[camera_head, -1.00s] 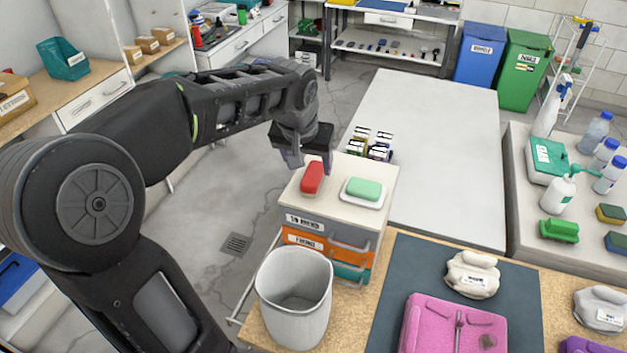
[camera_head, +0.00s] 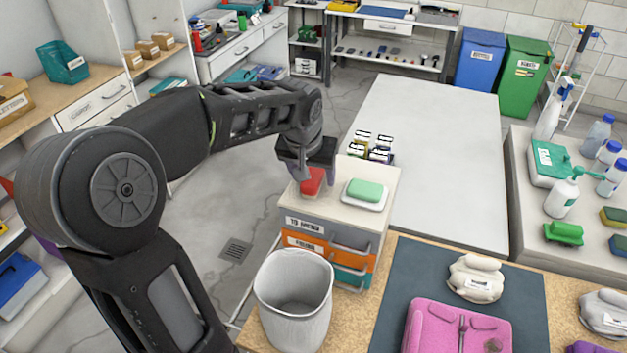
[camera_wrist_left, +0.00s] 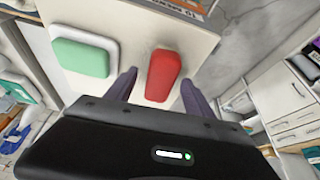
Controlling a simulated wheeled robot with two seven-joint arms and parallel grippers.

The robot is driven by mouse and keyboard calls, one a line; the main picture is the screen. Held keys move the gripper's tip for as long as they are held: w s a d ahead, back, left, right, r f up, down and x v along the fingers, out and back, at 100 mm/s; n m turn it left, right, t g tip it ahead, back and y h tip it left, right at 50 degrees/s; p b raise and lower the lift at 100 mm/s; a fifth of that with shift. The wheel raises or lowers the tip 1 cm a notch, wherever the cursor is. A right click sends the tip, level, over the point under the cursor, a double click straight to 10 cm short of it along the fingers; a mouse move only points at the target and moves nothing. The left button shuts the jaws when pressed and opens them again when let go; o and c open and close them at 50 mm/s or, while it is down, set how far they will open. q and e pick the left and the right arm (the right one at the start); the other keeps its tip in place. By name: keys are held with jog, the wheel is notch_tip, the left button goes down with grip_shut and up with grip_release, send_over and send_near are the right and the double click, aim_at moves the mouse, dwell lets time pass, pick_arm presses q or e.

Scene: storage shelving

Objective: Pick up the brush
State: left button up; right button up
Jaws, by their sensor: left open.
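A red oblong thing (camera_head: 312,182), which looks like the back of a brush, lies on top of a small drawer unit (camera_head: 340,209). Its underside is hidden. My left gripper (camera_head: 307,172) is just over it and partly covers its far end in the head view. In the left wrist view the red brush (camera_wrist_left: 161,76) lies between the two open fingers (camera_wrist_left: 159,82), with a gap visible on both sides. My right gripper is not in view.
A green soap-like block on a white dish (camera_head: 363,193) sits close beside the red brush. A grey bin (camera_head: 293,300) stands in front of the drawers. A green brush (camera_head: 563,233) and bottles are on the right table. A bare white tabletop (camera_head: 430,150) lies behind.

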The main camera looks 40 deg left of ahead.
pick_arm(q)
jog(key=shift+c, duration=0.5)
grip_shut()
